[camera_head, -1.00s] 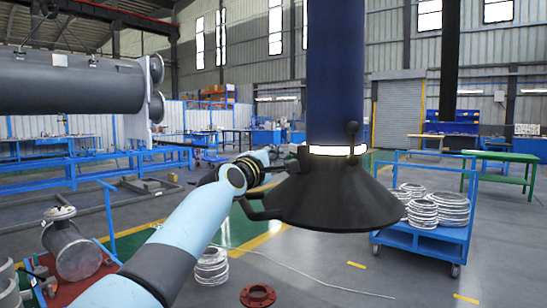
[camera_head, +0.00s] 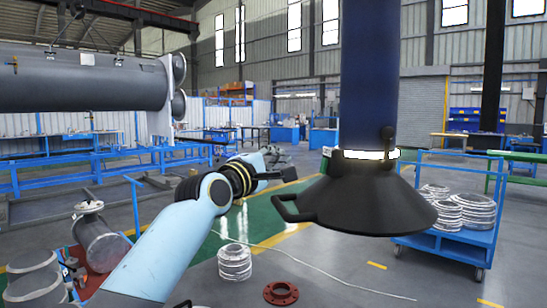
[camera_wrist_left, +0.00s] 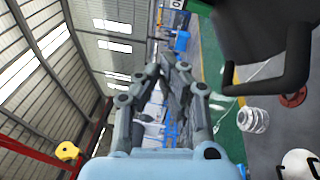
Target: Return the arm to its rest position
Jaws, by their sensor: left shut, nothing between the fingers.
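My left arm comes in from the lower left in the head view. Its gripper (camera_head: 284,174) is shut and empty, just left of the black cone-shaped hood (camera_head: 365,200) with a gap between them. In the left wrist view the left gripper's fingertips (camera_wrist_left: 173,60) come together with nothing between them. The hood (camera_wrist_left: 255,30) fills the upper right there, with its black loop handle (camera_wrist_left: 295,70) clear of the fingers. The handle also shows in the head view (camera_head: 283,212), below the gripper. My right gripper is not in view.
A thick blue column (camera_head: 369,75) rises above the hood. A blue cart (camera_head: 455,240) with wire coils stands right. A coil (camera_head: 234,263) and a red flange (camera_head: 281,293) lie on the floor. A large grey cylinder (camera_head: 85,80) is at upper left.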

